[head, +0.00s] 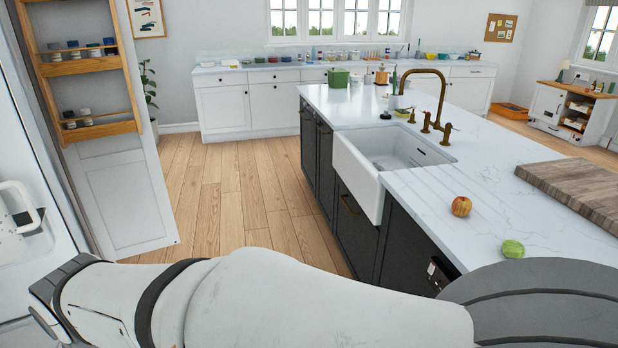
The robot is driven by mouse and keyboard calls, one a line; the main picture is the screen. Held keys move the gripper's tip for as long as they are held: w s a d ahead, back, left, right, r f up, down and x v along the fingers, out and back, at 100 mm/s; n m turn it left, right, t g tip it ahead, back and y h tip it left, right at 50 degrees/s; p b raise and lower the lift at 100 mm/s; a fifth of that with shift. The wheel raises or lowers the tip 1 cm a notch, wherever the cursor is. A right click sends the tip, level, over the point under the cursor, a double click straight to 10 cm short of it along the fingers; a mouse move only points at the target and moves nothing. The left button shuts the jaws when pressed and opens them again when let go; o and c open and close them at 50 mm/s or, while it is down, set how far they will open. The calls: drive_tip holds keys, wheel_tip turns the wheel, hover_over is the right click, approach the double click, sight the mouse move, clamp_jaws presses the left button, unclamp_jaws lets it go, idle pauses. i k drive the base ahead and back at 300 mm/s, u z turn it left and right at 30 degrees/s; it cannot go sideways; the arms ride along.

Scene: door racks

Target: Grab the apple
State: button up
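The apple (461,206), red and yellow, sits on the white marble top of the kitchen island (440,236), right of the sink and close to the island's front edge. My white arm crosses the bottom of the head view, in front of the island. My gripper's fingers cannot be made out, so what it holds, if anything, is not visible. Nothing touches the apple.
A green round item (513,249) lies nearer on the island. A wooden board (575,185) is at the right. The white sink (390,150) and brass faucet (432,105) are behind the apple. An open door with wooden racks (88,66) stands at the left.

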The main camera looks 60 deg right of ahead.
sight(461, 206)
drive_tip(key=z, duration=1.45)
drive_tip(key=i, duration=2.25)
drive_tip(key=z, duration=3.8)
drive_tip(key=i, duration=1.05)
drive_tip(key=u, duration=0.05)
